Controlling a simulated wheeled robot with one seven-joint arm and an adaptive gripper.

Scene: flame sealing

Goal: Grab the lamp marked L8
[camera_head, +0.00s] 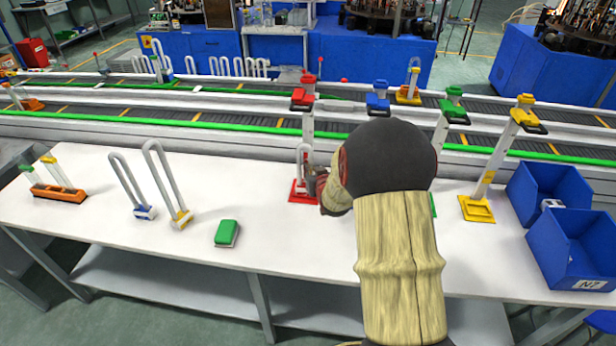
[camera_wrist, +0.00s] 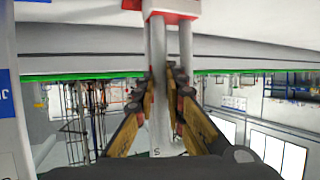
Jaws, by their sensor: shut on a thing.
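A U-shaped white lamp (camera_wrist: 157,85) with a red-and-white base (camera_wrist: 170,8) is between my gripper's fingers (camera_wrist: 166,90) in the wrist view. The fingers are shut on its tube. The wrist view looks inverted, with the lamp's base at the top. In the head view the top of this lamp (camera_head: 302,152) shows beside the red stand, and my gripper (camera_head: 318,184) is partly hidden by my arm. I cannot read an L8 mark. Two other tall U-shaped lamps, one with a blue base (camera_head: 145,213) and one with a yellow base (camera_head: 182,219), stand at left.
A red stand (camera_head: 303,98) rises right by my gripper. A yellow stand (camera_head: 524,117) is at right, near two blue bins (camera_head: 570,250). A green block (camera_head: 227,233) and an orange rack (camera_head: 58,194) are at left. The conveyor (camera_head: 230,122) runs behind the table.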

